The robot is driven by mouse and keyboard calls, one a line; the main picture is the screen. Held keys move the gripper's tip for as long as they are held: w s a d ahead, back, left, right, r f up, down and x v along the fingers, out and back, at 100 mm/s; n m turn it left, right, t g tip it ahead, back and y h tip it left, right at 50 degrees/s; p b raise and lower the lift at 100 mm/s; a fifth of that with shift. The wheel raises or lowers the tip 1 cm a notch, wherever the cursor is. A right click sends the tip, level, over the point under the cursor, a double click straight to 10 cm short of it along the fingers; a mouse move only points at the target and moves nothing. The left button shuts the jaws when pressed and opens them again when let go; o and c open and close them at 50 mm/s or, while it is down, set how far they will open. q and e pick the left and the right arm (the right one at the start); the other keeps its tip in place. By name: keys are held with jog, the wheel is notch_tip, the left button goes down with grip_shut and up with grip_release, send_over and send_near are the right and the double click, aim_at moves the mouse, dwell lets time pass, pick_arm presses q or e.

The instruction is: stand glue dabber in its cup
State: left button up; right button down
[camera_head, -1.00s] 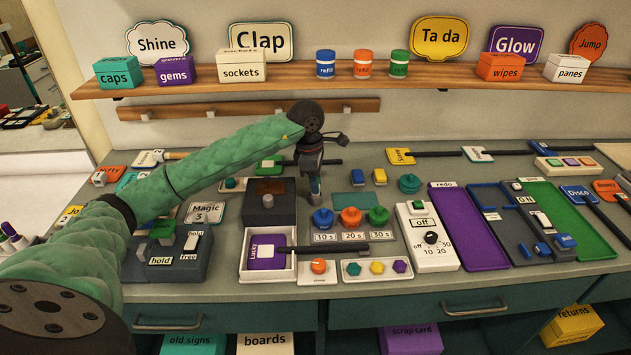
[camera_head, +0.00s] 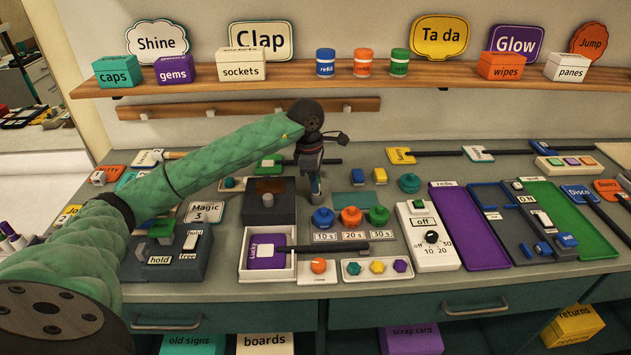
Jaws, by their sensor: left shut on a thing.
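My left gripper (camera_head: 314,182) points down over the bench, right of a dark box. It is shut on a small, slim upright thing, mostly hidden by the fingers; a grey-blue part (camera_head: 315,198) shows just below them. This may be the glue dabber, but I cannot tell for sure. I cannot make out its cup clearly, or whether the held thing touches anything below. My right gripper is not in view.
The dark box (camera_head: 284,212) stands left of the gripper. Blue, orange and green knobbed pots (camera_head: 351,217) stand close in front and to the right. A white tray (camera_head: 286,272) holds a purple "Lucky" sign. A teal flat pad (camera_head: 349,203) lies right of the gripper.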

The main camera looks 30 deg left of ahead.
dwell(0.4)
pick_arm(q)
jog(key=o, duration=1.2)
jog(key=shift+r, duration=0.1)
jog(key=shift+r+p, duration=1.05)
jog(key=shift+r, duration=2.85)
